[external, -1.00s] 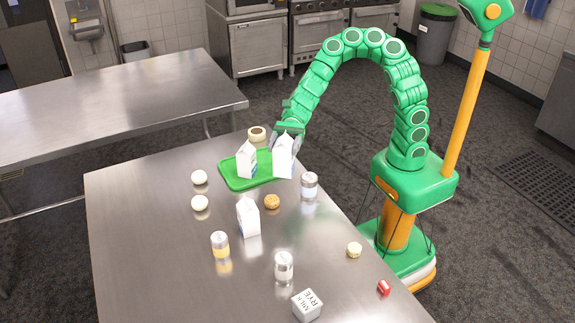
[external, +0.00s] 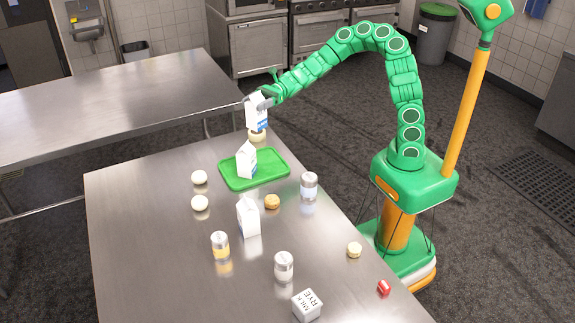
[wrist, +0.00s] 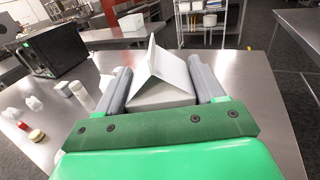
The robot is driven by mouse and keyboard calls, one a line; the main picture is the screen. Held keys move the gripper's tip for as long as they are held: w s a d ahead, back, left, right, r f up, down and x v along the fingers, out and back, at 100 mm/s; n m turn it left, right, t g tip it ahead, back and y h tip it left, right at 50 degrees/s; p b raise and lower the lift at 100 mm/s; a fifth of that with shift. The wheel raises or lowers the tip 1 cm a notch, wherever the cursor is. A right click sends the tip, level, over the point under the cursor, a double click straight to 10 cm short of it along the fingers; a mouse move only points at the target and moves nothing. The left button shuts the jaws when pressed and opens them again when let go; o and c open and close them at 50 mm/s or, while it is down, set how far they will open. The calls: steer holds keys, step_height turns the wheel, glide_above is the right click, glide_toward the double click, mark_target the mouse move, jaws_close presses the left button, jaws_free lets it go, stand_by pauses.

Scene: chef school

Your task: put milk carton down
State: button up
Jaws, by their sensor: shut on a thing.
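My gripper (external: 262,98) is shut on a white milk carton (external: 257,115) with a blue patch, held upright at the table's far end. In the external view the carton's lower part overlaps a pale round item behind the tray, and its exact height is unclear. In the wrist view, the carton's gabled top (wrist: 165,75) sits between the two grey fingers. A second carton (external: 246,161) stands on the green tray (external: 274,172), tilted slightly in the picture. A third carton (external: 248,216) stands on the steel table in front of the tray.
Round buns (external: 199,177) and shakers (external: 220,245) are scattered over the steel table (external: 140,235). A lettered box (external: 307,305) and a red item (external: 384,288) lie near the front. The tray's right part is empty. The table's left side is largely clear.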

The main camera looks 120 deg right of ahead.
step_height(320, 180, down, 16)
steer(key=shift+d+f, duration=0.25)
steer(key=shift+d, duration=0.05)
stand_by(0.9)
steer(key=shift+s+f, duration=0.1)
steer(key=shift+f, duration=0.05)
steer(key=o, duration=1.4)
